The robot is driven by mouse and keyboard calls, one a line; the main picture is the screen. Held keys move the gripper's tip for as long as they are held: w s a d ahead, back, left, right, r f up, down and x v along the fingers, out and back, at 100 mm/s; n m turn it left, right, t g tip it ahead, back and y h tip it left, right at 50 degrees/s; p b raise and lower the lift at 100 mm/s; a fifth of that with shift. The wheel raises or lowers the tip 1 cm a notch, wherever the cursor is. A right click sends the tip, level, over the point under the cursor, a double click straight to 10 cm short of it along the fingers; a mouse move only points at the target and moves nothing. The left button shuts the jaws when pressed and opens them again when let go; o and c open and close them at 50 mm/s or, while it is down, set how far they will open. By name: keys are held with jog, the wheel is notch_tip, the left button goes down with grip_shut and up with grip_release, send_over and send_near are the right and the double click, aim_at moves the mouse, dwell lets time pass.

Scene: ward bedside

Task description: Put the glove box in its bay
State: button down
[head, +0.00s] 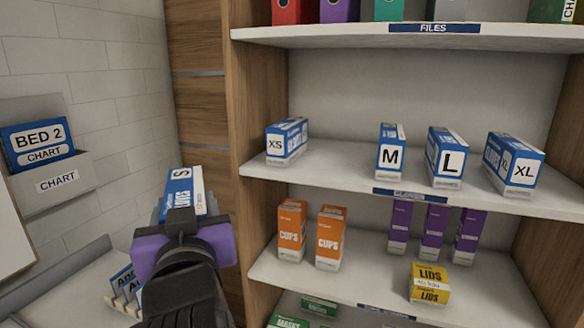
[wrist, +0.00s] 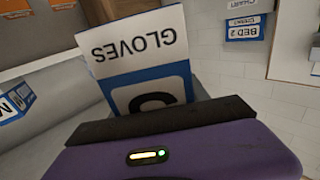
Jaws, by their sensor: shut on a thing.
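The glove box (head: 182,190) is blue and white with an "S" on it. My gripper (head: 182,219) is shut on it and holds it up at the left of the shelf unit, in front of the wall. In the wrist view the glove box (wrist: 140,65) shows "GLOVES" upside down, and its lower part is hidden by my gripper (wrist: 150,125). The gloves shelf (head: 345,172) holds an XS box (head: 287,141), an M box (head: 391,152), an L box (head: 447,158) and an XL box (head: 513,164). A bare gap lies between XS and M.
The shelf unit's wooden side panel (head: 258,105) stands between my gripper and the shelves. Below are orange cups boxes (head: 291,230), purple boxes (head: 433,230) and a yellow lids box (head: 429,283). A files shelf (head: 340,37) is above. A chart holder (head: 55,180) hangs at left.

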jog(key=d+f+h, duration=0.1)
jog(key=d+f, duration=0.9)
jog(key=f, duration=0.4)
jog(key=d+f, duration=0.9)
jog(key=f, duration=0.4)
jog(key=s+d+f+m+h, duration=0.2)
jog(key=s+d+f, duration=0.4)
jog(key=f, duration=0.5)
jog(key=s+d+f+m+t+h, duration=0.1)
jog(key=s+d+f+m+h, duration=0.1)
jog(key=s+d+f, duration=0.5)
jog(key=d+f+h, duration=0.1)
jog(key=d+f, duration=0.3)
jog(key=shift+s, duration=0.15)
jog(key=shift+f, duration=0.1)
